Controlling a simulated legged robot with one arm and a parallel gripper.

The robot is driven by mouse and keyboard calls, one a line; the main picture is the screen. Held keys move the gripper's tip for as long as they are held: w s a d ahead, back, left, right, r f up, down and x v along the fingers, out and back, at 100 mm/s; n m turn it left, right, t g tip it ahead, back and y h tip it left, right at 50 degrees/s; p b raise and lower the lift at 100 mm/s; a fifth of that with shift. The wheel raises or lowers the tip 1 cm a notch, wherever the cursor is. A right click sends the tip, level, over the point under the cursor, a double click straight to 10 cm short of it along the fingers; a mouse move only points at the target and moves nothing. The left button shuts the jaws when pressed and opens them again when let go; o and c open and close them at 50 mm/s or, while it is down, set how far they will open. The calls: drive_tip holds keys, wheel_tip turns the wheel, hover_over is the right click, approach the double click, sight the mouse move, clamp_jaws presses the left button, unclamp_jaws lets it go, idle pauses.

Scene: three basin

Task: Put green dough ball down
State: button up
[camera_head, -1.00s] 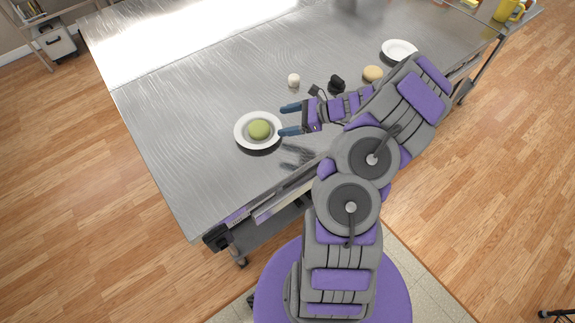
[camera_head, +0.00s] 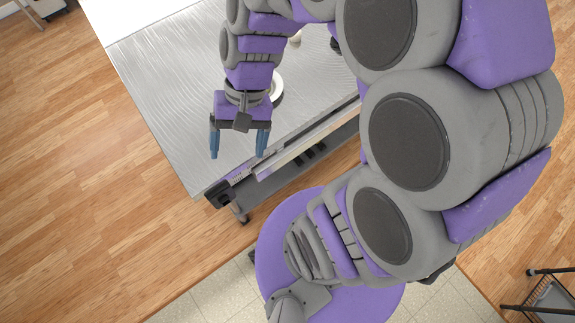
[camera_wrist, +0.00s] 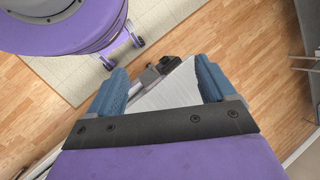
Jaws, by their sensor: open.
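My gripper (camera_head: 237,155) is open and empty above the near left corner of the metal table (camera_head: 165,95) in the head view. Its two blue fingers (camera_wrist: 160,82) are wide apart in the wrist view, with only the table's edge and corner behind them. A white plate (camera_head: 278,87) shows in part behind my wrist in the head view. The green dough ball is not visible now; my arm covers most of that plate.
The table's near edge with a rail and a black corner piece (camera_head: 219,194) lies just below my fingers. Wood floor (camera_head: 90,200) is clear to the left. A dark wire cart (camera_head: 548,298) stands at the lower right. A small pale object (camera_head: 295,39) is partly hidden by my arm.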

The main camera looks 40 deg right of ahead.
drive_tip(key=s+d+r+n+h, duration=0.1)
drive_tip(key=s+d+n+h, duration=0.3)
drive_tip(key=s, duration=0.6)
drive_tip(key=shift+s+d+t+h, duration=0.2)
drive_tip(key=shift+s+t+h, duration=0.1)
drive_tip(key=shift+h, duration=0.1)
drive_tip(key=shift+f+b, duration=0.4)
drive_tip(key=shift+b, duration=0.05)
drive_tip(key=shift+r, duration=0.1)
